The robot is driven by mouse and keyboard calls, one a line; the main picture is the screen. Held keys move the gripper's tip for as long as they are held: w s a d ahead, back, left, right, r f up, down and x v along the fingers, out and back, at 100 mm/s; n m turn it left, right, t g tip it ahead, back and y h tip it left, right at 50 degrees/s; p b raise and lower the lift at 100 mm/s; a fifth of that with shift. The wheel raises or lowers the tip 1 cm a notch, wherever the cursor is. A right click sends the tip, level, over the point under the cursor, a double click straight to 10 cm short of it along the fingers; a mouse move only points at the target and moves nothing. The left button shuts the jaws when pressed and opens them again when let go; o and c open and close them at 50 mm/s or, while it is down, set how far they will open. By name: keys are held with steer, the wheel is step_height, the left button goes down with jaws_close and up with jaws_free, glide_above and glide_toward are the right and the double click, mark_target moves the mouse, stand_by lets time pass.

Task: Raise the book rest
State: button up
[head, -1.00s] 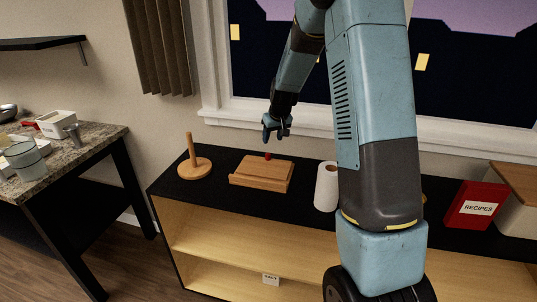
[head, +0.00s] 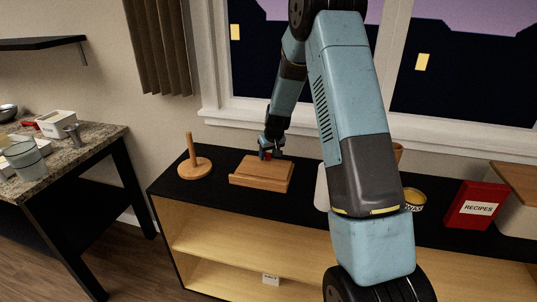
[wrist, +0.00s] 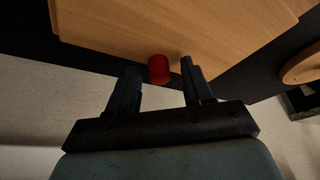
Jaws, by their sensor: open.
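The book rest (head: 262,174) is a light wooden board with a front ledge, lying low on the black shelf top. It also fills the upper part of the wrist view (wrist: 180,28). A small red knob (wrist: 159,69) sits at its back edge. My gripper (head: 268,152) is at the back edge of the rest, just over the knob. In the wrist view my gripper (wrist: 162,78) is open, with one finger on each side of the red knob and gaps between them. Whether the fingers touch the rest is unclear.
A wooden peg stand (head: 195,166) stands left of the rest. A white paper roll (head: 321,188) is to the right, partly hidden by my arm. The window sill (head: 225,116) runs behind.

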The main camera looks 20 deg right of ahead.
steer(key=shift+c, duration=0.2)
jaws_close()
stand_by(0.4)
